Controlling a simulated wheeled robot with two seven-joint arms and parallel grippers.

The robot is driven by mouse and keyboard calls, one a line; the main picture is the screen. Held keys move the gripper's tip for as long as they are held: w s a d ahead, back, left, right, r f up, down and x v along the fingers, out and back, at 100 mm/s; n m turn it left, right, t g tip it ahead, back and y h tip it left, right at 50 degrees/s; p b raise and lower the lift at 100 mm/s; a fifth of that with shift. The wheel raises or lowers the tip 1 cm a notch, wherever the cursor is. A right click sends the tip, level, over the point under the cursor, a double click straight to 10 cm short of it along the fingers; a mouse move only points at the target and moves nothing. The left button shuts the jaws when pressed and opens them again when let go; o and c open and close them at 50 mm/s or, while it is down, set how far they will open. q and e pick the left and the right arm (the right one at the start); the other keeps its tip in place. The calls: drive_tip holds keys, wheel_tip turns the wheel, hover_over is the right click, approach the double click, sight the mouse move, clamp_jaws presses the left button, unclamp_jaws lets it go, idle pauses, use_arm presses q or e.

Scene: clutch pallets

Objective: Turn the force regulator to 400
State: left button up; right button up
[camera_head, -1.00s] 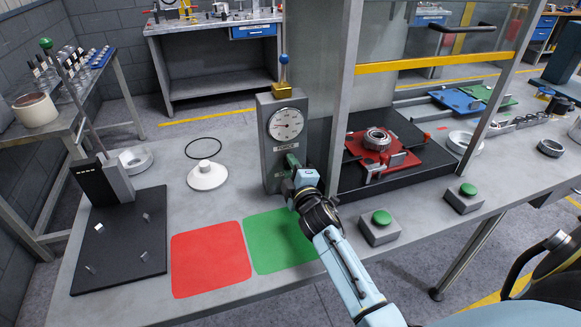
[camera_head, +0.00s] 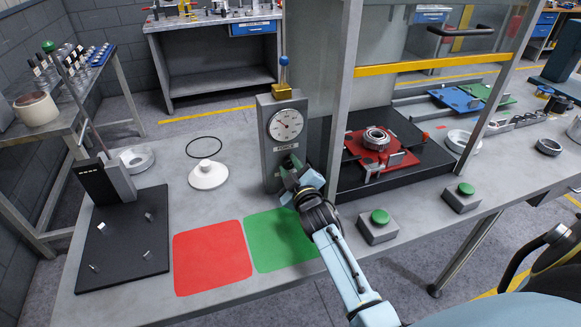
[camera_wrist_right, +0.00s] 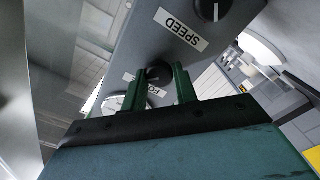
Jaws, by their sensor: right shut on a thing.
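The force regulator is a dark round knob (camera_wrist_right: 158,74) on a grey control box (camera_head: 268,155). A dial gauge (camera_head: 286,125) with a white face sits above it, over a FORCE label. The numbers on the dial are too small to read. My right gripper (camera_head: 291,170) is at the front of the box, its green fingers (camera_wrist_right: 159,88) shut on the knob. In the wrist view a finger partly hides the label by this knob. A second knob (camera_wrist_right: 210,8) has a SPEED label (camera_wrist_right: 180,32). My left gripper is not in view.
Red (camera_head: 210,257) and green (camera_head: 283,240) mats lie in front of the box. A red fixture (camera_head: 376,160) stands behind a frame post to the right. Green push buttons (camera_head: 380,217) line the front edge. A black stand (camera_head: 122,245) is at the left.

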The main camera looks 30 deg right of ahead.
idle(0.3)
drive_tip(key=o, duration=1)
drive_tip(key=shift+c, duration=0.2)
drive_tip(key=shift+s, duration=0.1)
drive_tip(key=v, duration=1.3)
drive_tip(key=shift+s+f, duration=0.1)
drive_tip(key=shift+s, duration=0.05)
